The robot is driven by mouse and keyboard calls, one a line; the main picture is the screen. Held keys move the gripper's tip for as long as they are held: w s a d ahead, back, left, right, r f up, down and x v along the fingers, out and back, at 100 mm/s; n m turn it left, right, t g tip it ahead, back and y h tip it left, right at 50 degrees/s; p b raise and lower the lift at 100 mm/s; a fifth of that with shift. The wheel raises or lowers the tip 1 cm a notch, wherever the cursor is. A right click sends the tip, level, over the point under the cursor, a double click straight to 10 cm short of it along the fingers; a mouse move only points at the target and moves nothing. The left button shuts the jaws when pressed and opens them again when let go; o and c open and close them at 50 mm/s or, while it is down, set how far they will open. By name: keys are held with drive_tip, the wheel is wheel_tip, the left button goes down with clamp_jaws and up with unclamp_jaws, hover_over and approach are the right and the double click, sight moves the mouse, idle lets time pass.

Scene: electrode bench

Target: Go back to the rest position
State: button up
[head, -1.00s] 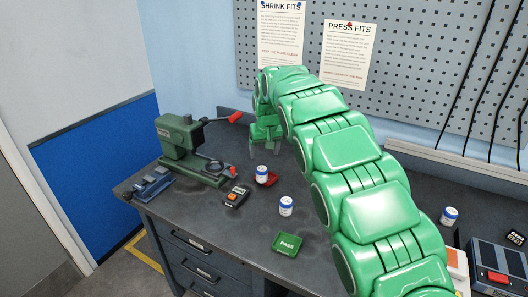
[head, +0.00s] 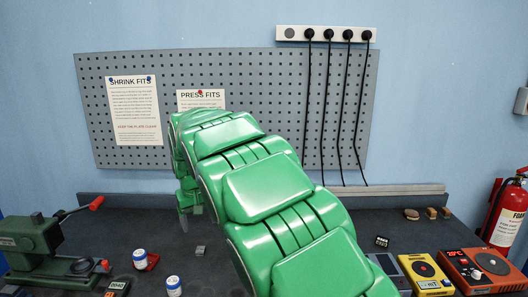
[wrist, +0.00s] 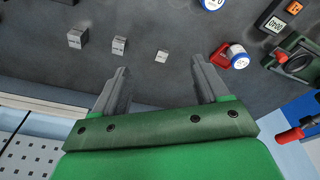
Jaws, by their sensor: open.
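My green arm reaches across the middle of the head view, over the dark bench (head: 330,225). My gripper (head: 186,226) hangs at its far end near the back of the bench, partly hidden by the arm. In the wrist view my gripper (wrist: 160,66) has its two grey fingers well apart, with nothing between them. Small grey blocks (wrist: 119,45) lie on the bench beyond the fingertips. No mark for the rest position shows.
A green press (head: 35,248) with a red-tipped lever stands at left. Blue-and-white jars (head: 173,287) and a red holder (head: 153,260) are near it. A yellow unit (head: 427,274) and an orange unit (head: 482,272) stand at right. A pegboard (head: 250,75) backs the bench.

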drive_tip(key=s+d+r+m+g, duration=0.1)
drive_tip(key=s+d+r+m, duration=0.1)
drive_tip(key=s+d, duration=0.8)
drive_tip(key=s+d+r+m+g, duration=0.15)
drive_tip(key=s+d, duration=0.55)
drive_tip(key=d, duration=0.7)
drive_tip(key=s+d+f, duration=0.2)
drive_tip(key=s+d, duration=0.1)
drive_tip(key=s, duration=0.6)
drive_tip(key=s+d+f+m+g, duration=0.1)
drive_tip(key=s+d, duration=0.2)
drive_tip(key=s, duration=0.5)
drive_tip(key=s+d+f+m, duration=0.1)
drive_tip(key=s+d+f, duration=0.1)
drive_tip(key=s, duration=0.7)
drive_tip(key=shift+s+d+f+h, duration=0.3)
drive_tip(key=shift+d+f, duration=0.05)
drive_tip(key=shift+d, duration=0.5)
drive_tip(key=shift+o, duration=0.2)
drive_tip(key=shift+w+g, duration=0.1)
drive_tip(key=shift+g, duration=0.15)
